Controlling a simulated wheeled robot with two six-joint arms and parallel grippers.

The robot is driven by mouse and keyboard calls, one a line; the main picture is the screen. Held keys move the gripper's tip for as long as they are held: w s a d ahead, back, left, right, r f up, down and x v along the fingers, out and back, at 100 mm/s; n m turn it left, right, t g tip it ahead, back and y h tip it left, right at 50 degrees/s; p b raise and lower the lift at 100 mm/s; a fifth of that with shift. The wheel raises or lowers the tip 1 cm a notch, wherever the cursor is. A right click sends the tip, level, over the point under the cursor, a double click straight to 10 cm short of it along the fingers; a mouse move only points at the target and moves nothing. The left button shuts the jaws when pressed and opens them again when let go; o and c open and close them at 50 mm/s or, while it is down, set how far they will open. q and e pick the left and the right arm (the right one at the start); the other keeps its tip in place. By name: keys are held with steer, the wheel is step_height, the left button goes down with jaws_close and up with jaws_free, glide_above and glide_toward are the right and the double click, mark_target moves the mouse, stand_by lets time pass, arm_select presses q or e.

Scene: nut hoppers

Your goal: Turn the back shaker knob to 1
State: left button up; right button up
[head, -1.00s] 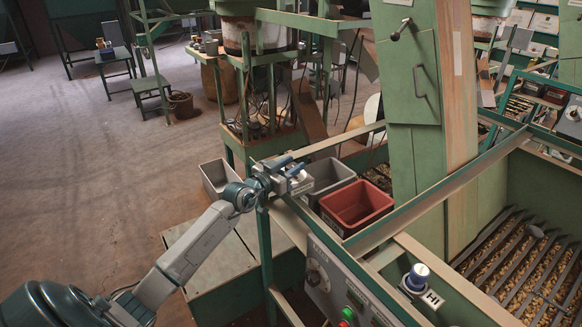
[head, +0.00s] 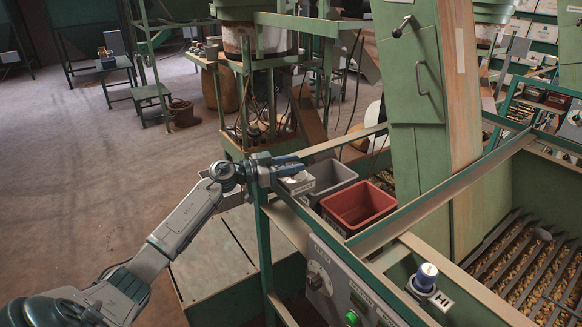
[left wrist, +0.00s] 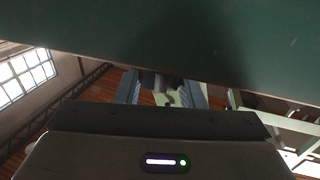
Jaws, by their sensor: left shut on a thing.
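My left gripper (head: 288,166) is at the top of the green post, beside a small light grey box (head: 299,183) at the rail's far end. In the left wrist view its two blue-grey fingers (left wrist: 163,92) are on either side of a small dark knob-like part (left wrist: 165,83), and they are shut on it. A green beam hides much of that part, and I cannot read its setting. A blue-topped knob (head: 425,277) with an HI label (head: 438,303) stands on the near right rail, away from my gripper. My right gripper is out of view.
A red bin (head: 357,207) and a grey bin (head: 327,180) sit right of my gripper. The floor at left is open.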

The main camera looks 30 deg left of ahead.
arm_select(q)
steer(key=shift+f+m+g+h+b, duration=0.1)
steer(key=shift+m+g+h+b, duration=0.2)
steer(key=shift+m+g+h, duration=0.7)
steer(key=m+g+h+b, duration=0.1)
steer(key=m+g+h, duration=0.1)
steer(key=shift+f+g, duration=0.1)
steer(key=shift+g, duration=0.2)
steer(key=shift+m+g+h+b, duration=0.55)
steer(key=shift+m+g+h, duration=0.15)
steer(key=shift+g, duration=0.3)
steer(key=shift+m+g, duration=0.3)
steer(key=shift+g, duration=0.1)
steer(key=o, duration=0.9)
steer(key=shift+o, duration=0.4)
steer(key=shift+w+d, duration=0.1)
